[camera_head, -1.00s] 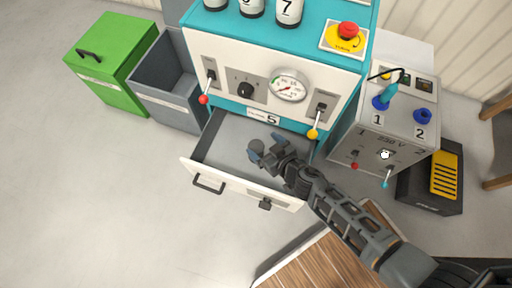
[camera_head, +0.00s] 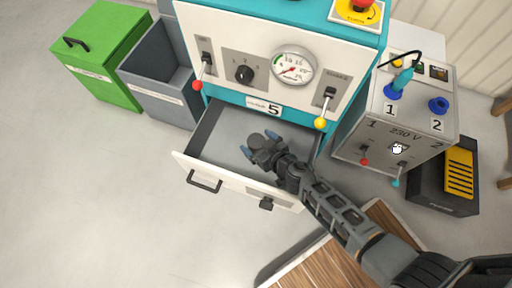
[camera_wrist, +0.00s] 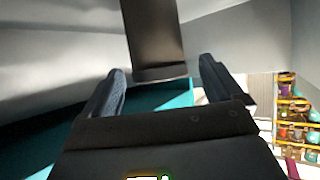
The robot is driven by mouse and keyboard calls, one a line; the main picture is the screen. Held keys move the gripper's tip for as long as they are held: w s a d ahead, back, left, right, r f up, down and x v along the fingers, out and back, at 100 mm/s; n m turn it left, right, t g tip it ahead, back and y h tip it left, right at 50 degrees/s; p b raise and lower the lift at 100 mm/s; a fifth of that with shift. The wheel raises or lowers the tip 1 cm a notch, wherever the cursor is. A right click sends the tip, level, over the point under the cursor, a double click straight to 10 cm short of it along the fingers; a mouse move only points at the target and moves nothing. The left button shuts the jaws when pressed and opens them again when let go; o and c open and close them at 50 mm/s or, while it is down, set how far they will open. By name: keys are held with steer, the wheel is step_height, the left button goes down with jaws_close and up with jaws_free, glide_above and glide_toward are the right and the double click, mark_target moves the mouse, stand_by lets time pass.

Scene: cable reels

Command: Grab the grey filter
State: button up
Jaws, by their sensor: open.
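The open white-fronted drawer (camera_head: 240,181) of the teal and white machine has a grey interior. A dark grey rounded piece, which looks like the grey filter (camera_head: 257,140), shows at my gripper (camera_head: 259,144) over the drawer. The gripper's bluish fingers are apart, one on each side of it. In the wrist view, a dark grey block-like filter (camera_wrist: 155,42) reaches down from the top edge between the open fingers of my gripper (camera_wrist: 163,68). A gap shows on both sides of it. I cannot tell whether its end touches the palm.
A grey open bin (camera_head: 160,85) and a green box (camera_head: 104,55) stand at the left. A grey voltage box (camera_head: 395,125) and a black and yellow case (camera_head: 445,178) stand at the right. The floor at lower left is clear.

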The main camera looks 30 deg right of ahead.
steer(key=b+x, duration=0.1)
steer(key=x, duration=0.2)
steer(key=shift+w+f, duration=0.1)
steer(key=shift+w, duration=0.1)
steer(key=c, duration=1.1)
steer(key=shift+c, duration=0.2)
